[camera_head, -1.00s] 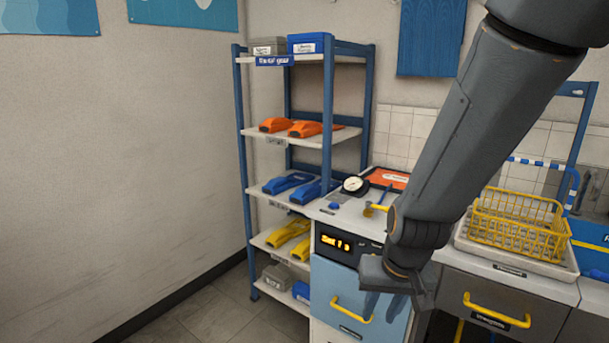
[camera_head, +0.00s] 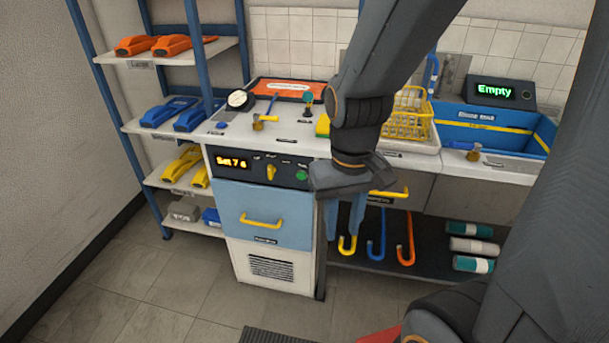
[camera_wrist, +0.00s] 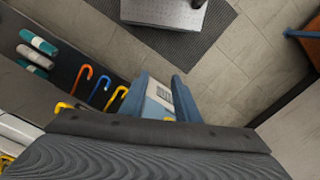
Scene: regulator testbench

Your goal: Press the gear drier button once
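The front panel of a blue-doored cabinet (camera_head: 258,212) has a lit display (camera_head: 231,162) reading about "Set 7 6", a yellow knob (camera_head: 271,172) and a round green button (camera_head: 302,175) at its right end. The small labels are unreadable, so I cannot tell which control is the gear drier button. My gripper (camera_head: 344,224) points down in front of the counter, right of and below the green button, apart from the panel. Its two blue fingers are spread with nothing between them, as the wrist view (camera_wrist: 160,88) shows. The panel controls are not visible in the wrist view.
A blue-posted shelf (camera_head: 222,62) stands left. The counter holds a gauge (camera_head: 240,100), an orange board (camera_head: 290,87), a yellow basket (camera_head: 408,112) and a blue sink (camera_head: 490,128). Hooks (camera_head: 376,235) and bottles (camera_head: 470,246) are below.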

